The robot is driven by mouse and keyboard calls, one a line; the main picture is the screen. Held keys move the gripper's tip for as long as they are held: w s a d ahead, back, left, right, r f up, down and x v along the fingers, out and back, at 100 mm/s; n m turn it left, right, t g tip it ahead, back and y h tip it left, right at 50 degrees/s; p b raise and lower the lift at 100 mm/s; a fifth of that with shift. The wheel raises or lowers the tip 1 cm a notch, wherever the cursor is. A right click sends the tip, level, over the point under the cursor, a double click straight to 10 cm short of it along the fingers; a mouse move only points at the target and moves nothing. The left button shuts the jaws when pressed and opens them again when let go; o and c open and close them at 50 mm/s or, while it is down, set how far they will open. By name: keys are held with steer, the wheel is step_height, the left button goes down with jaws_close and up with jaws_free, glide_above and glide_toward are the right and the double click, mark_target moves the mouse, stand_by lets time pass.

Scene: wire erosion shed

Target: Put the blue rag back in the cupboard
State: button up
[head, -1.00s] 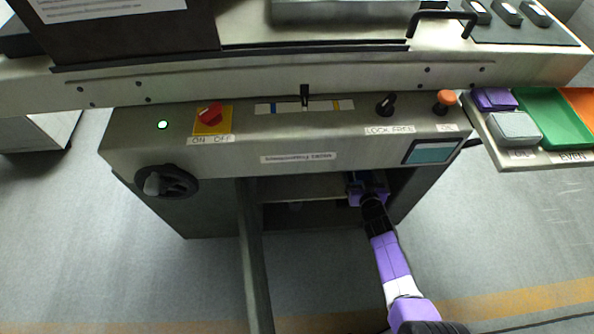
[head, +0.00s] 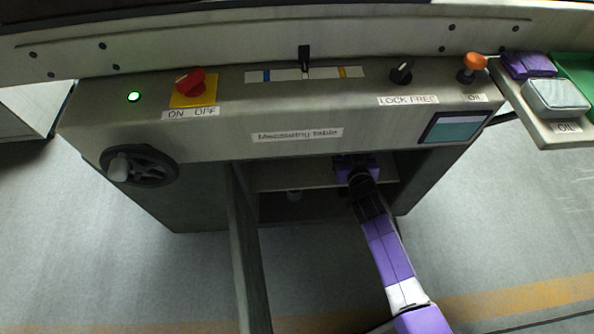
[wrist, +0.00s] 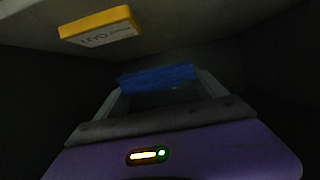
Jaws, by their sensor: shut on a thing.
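The blue rag (wrist: 157,77) is between the fingertips of my gripper (wrist: 160,84) in the wrist view, and my gripper is shut on it. The cupboard (head: 177,205) under the measuring table stands open, with its door (head: 248,255) swung out toward me. In the head view my gripper (head: 357,167) reaches inside the cupboard at the right, near the shelf (head: 285,177). Its fingertips and the rag are hidden there under the table front. Whether the rag touches a surface, I cannot tell.
In the wrist view a yellow labelled block (wrist: 100,26) is at the upper left, and the surroundings are dark. The control panel (head: 300,135) overhangs the opening. The open door is left of my arm.

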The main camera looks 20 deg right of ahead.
steer(key=b, duration=0.5)
glide_above(297, 169)
steer(key=shift+s, duration=0.1)
steer(key=shift+d+f+b, duration=0.15)
steer(key=shift+f+b, duration=0.4)
steer(key=shift+f, duration=0.25)
step_height(297, 169, down, 5)
steer(key=b, duration=0.2)
steer(key=shift+r+b, duration=0.1)
steer(key=shift+b, duration=0.25)
steer(key=shift+a+f, duration=0.2)
steer(key=shift+f, duration=0.1)
steer(key=shift+f+b, duration=0.1)
steer(key=shift+b, duration=0.2)
steer(key=o, duration=1.3)
